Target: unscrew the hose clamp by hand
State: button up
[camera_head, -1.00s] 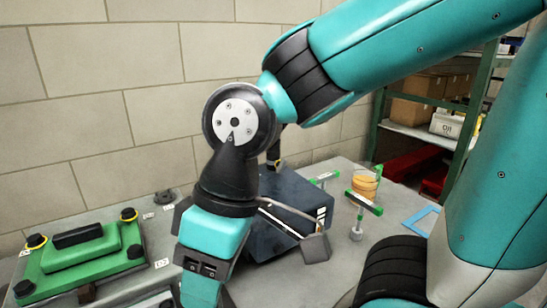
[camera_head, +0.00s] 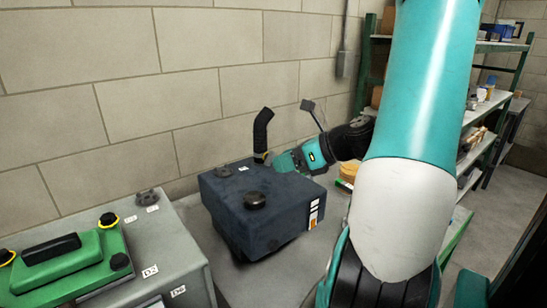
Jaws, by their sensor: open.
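A black elbow hose (camera_head: 262,130) stands up behind a dark blue box-shaped unit (camera_head: 232,207). A yellowish band (camera_head: 261,157), which looks like the hose clamp, is around the hose's lower end. My gripper (camera_head: 275,160) is at the right of this band, reaching in from the right behind the box. It is open, but its fingertips are small and partly hidden. I cannot tell whether they touch the clamp.
A green-covered block (camera_head: 72,262) stands on a grey bench at the lower left. Green-framed shelving (camera_head: 486,146) is at the right. The wall is close behind the hose.

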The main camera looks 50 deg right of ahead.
aim_at(274, 155)
jog(key=s+d+m+h, duration=0.1)
jog(key=d+m, duration=0.1)
jog(key=m, duration=0.1)
jog(key=s+d+m+t+h, duration=0.1)
jog(key=s+d+m, duration=0.1)
jog(key=d+m, duration=0.1)
jog(key=s+d+m+t+h, duration=0.1)
jog(key=s+d+m+h, duration=0.1)
jog(key=d+m, duration=0.1)
jog(key=shift+s+d, duration=0.2)
jog(key=shift+s, duration=0.05)
jog(key=p+x, duration=0.1)
jog(key=x, duration=0.7)
jog(key=p+x, duration=0.1)
jog(key=x, duration=0.8)
jog(key=shift+w+d, duration=0.15)
jog(key=shift+d, duration=0.05)
jog(key=shift+r, duration=0.1)
jog(key=shift+c, duration=0.2)
grip_shut()
